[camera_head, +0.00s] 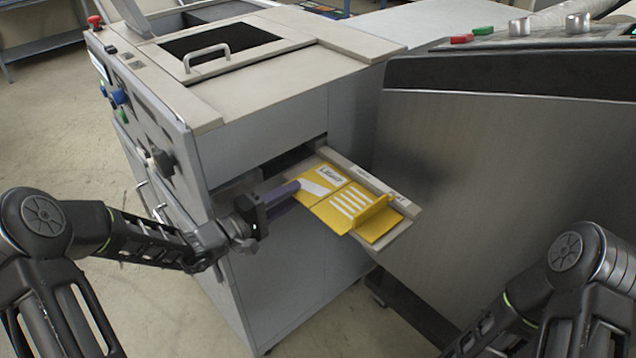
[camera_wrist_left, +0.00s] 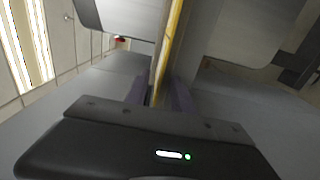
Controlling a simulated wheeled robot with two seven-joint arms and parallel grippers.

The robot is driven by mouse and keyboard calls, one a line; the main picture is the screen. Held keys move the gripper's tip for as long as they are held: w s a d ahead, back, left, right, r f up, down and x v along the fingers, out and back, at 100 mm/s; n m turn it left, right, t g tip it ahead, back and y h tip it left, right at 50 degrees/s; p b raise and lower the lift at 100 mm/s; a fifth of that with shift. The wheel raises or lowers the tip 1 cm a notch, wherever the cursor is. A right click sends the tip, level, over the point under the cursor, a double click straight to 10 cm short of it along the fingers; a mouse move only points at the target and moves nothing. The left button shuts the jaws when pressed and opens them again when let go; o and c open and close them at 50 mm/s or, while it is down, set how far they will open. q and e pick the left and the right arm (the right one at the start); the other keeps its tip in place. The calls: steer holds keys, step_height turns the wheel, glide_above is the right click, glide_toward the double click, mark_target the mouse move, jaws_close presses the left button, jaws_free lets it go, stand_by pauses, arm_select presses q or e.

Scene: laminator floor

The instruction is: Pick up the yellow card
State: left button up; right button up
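A yellow card (camera_head: 322,207) with white markings lies on the pale outfeed tray (camera_head: 402,228) of the grey machine. A raised yellow piece with white stripes (camera_head: 352,203) sits at the card's right part. My left gripper (camera_head: 292,188) reaches in from the left, its purple fingers at the card's left edge. In the left wrist view the fingers (camera_wrist_left: 160,93) stand apart on either side of a thin yellow strip (camera_wrist_left: 170,42), which looks like the card seen edge-on. Whether they touch it is hard to tell. My right gripper is out of view; only its arm shows at bottom right.
The machine's cabinet (camera_head: 290,280) stands below the tray, and its slot opens behind it. A large dark-edged metal panel (camera_head: 490,170) rises close on the tray's right. Knobs (camera_head: 160,160) stick out on the machine's left side. Floor is free at left.

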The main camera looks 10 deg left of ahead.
arm_select(q)
steer(key=shift+c, duration=0.3)
jaws_close()
stand_by(1.0)
